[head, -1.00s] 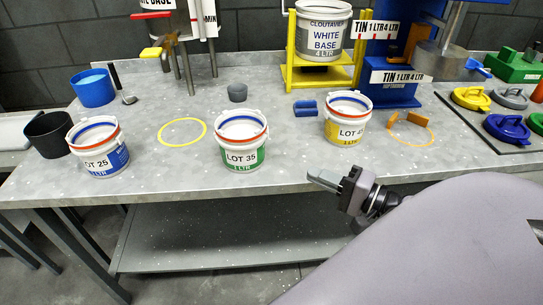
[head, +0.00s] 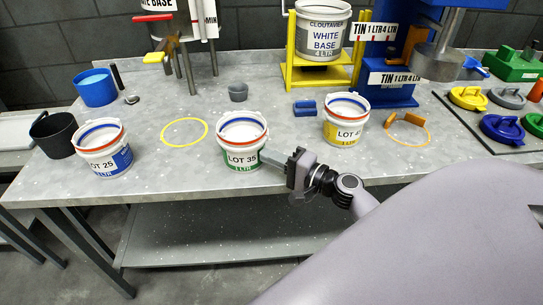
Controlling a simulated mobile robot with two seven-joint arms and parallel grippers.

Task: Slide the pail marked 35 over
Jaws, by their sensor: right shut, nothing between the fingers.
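The pail marked LOT 35 (head: 240,159) is white with a red rim band and a green label. It stands upright on the grey bench, between the yellow ring (head: 164,142) on its left and the pail marked LOT 4-something (head: 344,134) on its right. My right gripper (head: 268,157) is shut and empty. Its fingertips are at the lower right side of the LOT 35 pail; I cannot tell whether they touch it. My left gripper is not in view.
The blue-labelled LOT 25 pail (head: 106,164) stands at left, near the black cup (head: 52,138). An orange ring (head: 428,139) lies at right. The bench inside the yellow ring is clear.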

